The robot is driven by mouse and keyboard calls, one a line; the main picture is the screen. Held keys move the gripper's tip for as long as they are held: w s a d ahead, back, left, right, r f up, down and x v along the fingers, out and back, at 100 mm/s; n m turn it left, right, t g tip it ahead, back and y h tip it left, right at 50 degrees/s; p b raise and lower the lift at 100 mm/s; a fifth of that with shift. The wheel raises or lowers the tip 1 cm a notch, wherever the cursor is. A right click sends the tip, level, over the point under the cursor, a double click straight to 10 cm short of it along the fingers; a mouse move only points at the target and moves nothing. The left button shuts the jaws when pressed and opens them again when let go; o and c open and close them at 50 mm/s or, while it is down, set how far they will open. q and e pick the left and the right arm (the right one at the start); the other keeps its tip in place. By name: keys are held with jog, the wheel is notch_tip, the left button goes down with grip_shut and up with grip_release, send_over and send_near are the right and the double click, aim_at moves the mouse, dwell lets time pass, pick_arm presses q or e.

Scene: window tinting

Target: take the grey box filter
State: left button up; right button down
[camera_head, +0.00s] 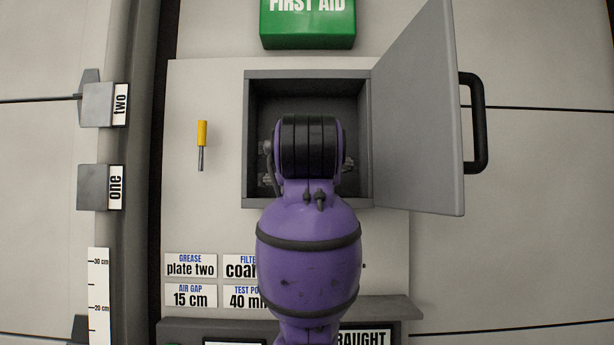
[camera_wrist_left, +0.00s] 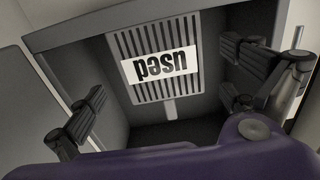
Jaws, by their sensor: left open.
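The grey box (camera_head: 248,135) is mounted on a light wall panel, and its door (camera_head: 420,110) stands open to the right. In the left wrist view, a grey slotted filter (camera_wrist_left: 154,93) sits against the back inside the box, with a white "used" label that reads upside down. A small tab hangs at its lower edge. My left gripper (camera_wrist_left: 162,88) is open at the box, its fingers on either side of the filter in the picture, apparently apart from it. In the head view my purple arm hides the filter and most of the gripper. My right gripper is not in view.
The door's black handle (camera_head: 478,122) juts out on the right. A green first aid box (camera_head: 307,25) is above. A yellow-handled tool (camera_head: 202,140) hangs to the left. Label cards (camera_head: 190,296) and a ledge (camera_head: 385,308) are below, partly hidden by my arm.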

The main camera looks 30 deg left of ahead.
pick_arm(q)
jog(key=shift+w+a+r, duration=0.3)
jog(key=shift+w+r, duration=0.1)
jog(key=x, duration=0.4)
jog(key=shift+w+a, duration=0.15)
jog(key=shift+w+a+r, duration=0.1)
jog(key=shift+w+a, duration=0.05)
jog(key=shift+w, duration=0.15)
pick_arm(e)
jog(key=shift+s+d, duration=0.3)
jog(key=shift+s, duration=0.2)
pick_arm(q)
jog(key=c, duration=1.1)
